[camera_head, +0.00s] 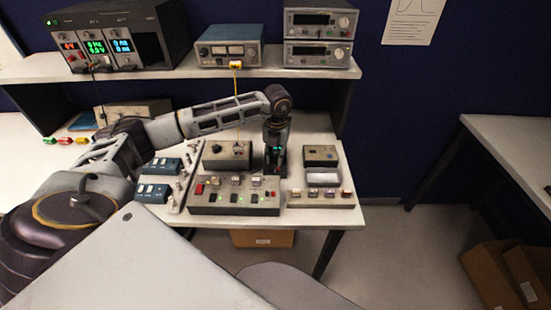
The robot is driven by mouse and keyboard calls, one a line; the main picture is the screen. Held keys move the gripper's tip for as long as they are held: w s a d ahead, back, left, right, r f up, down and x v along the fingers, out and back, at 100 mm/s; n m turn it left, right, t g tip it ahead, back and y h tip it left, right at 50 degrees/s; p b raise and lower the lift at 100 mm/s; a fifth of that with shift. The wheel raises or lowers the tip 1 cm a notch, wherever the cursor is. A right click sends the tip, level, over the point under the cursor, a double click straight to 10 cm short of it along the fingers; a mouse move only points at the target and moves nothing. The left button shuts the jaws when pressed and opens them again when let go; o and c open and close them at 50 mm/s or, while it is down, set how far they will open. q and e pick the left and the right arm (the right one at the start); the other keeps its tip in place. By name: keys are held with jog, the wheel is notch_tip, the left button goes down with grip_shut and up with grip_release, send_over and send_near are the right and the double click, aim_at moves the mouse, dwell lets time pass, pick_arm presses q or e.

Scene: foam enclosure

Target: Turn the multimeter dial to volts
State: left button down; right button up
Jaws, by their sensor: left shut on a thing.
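My left gripper (276,170) points straight down over the bench, between two small beige-and-dark boxes. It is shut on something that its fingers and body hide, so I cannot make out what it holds. No dial marking can be read. The box to its left (215,161) has a dark knob on top and a yellow cord rising to the shelf. The box to its right (320,155) has a dark face with small controls. I cannot tell for certain which device is the multimeter. My right gripper is not in view.
A switch panel (233,210) lies in front of the gripper. Blue switch modules (154,193) are to the left. A shelf (180,74) behind carries a power supply (115,33) and other instruments. Cardboard boxes (490,278) stand on the floor at right.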

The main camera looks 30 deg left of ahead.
pick_arm(q)
jog(key=shift+m, duration=0.4)
jog(key=shift+m+b, duration=0.65)
jog(key=shift+m, duration=0.85)
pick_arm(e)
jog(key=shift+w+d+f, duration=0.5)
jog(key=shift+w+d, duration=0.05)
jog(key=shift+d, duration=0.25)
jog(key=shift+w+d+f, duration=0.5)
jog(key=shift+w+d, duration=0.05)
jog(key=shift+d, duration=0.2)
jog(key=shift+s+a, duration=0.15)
